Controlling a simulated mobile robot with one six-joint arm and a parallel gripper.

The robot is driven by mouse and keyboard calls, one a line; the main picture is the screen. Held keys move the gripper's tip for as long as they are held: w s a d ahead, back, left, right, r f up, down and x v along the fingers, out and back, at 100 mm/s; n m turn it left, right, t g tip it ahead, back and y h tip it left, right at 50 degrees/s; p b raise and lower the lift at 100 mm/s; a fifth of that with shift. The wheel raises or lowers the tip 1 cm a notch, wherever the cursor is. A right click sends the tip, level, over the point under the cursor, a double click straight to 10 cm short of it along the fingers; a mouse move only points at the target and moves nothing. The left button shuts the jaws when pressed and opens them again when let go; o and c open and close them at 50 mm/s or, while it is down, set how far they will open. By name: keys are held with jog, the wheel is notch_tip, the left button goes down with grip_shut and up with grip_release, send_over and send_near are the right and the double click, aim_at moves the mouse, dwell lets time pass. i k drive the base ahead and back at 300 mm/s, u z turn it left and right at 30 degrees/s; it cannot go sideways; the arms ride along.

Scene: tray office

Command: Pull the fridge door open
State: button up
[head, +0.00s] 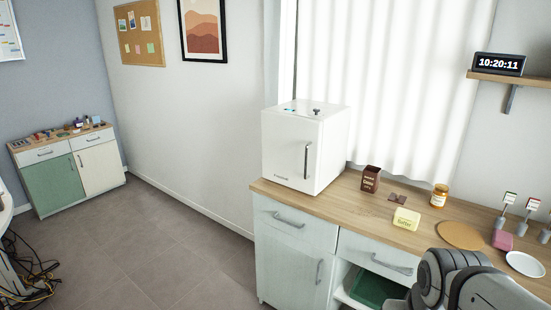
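A small white box-shaped fridge (285,150) stands on the left end of the wooden counter (345,205). Its door faces forward and left and looks shut. A dark vertical handle (307,160) is on the right side of the door. A few small items lie on the fridge's top. Part of my arm shows at the bottom right, over the counter's front edge and well apart from the fridge. My gripper is not in view.
A brown box (371,179), a yellow butter block (406,219), an amber jar (439,195), a round wooden board (460,235) and a white plate (525,264) are on the counter. Below, an open compartment holds a green bin (376,289). Floor to the left is clear; cables (35,265) lie far left.

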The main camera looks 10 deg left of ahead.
aim_at(291, 145)
jog(key=u, duration=0.7)
jog(key=i, duration=1.1)
jog(key=z, duration=0.35)
